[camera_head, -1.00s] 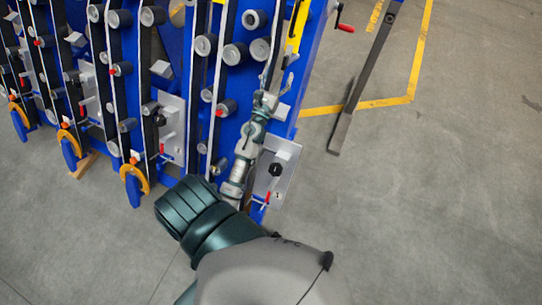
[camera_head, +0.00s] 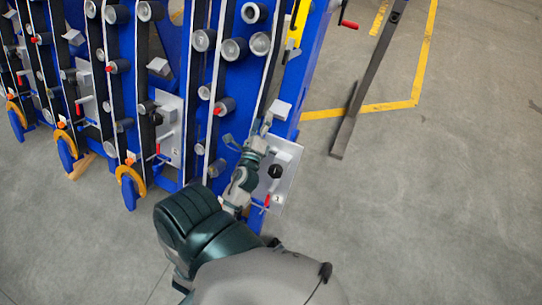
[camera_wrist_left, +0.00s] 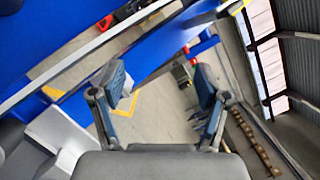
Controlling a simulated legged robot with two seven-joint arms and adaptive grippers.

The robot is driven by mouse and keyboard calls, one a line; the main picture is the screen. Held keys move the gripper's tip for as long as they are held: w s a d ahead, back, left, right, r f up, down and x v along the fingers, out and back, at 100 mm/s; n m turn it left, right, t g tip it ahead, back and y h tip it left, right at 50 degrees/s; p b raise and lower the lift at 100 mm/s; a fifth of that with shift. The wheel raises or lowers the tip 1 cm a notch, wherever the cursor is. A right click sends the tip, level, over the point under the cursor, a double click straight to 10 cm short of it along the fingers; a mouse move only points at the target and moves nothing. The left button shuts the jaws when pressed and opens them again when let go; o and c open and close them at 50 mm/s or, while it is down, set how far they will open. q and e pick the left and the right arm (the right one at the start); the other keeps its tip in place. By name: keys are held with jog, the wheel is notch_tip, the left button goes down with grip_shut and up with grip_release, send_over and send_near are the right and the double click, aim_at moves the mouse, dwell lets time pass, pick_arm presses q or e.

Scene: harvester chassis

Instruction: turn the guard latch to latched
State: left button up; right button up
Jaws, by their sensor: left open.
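My left gripper (camera_head: 248,132) is open and empty beside the right end of the blue chassis, with its two fingers spread apart. In the left wrist view, the open gripper (camera_wrist_left: 160,82) shows its pads wide apart and nothing between them. Below and right of it in the head view is a grey plate (camera_head: 288,163) with a black knob (camera_head: 275,171) and a small red-tipped lever (camera_head: 266,201). Similar plates stand farther left, and I cannot tell for sure which part is the guard latch. The gripper appears apart from the knob. My right gripper is out of view.
The blue chassis (camera_head: 312,70) carries several grey rollers and upright dark belts. The grey floor (camera_head: 440,200) at right is clear.

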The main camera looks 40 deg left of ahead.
pick_arm(q)
jog(key=shift+s+d+f+n+g+h, duration=0.3)
jog(key=shift+d+f+n+g+h, duration=0.55)
jog(key=shift+f+n, duration=1.3)
jog(key=shift+s+d+f+n+g+h, duration=0.35)
jog(key=shift+d+f+n+g, duration=0.85)
jog(key=shift+f, duration=1.8)
jog(key=shift+s+d+f+n+g+h, duration=0.3)
jog(key=shift+d+f+n+g+h, duration=0.5)
jog(key=shift+f+n, duration=1.4)
jog(key=shift+d+f+m+g, duration=0.15)
jog(key=shift+f+m+g, duration=0.1)
jog(key=shift+f+m, duration=0.2)
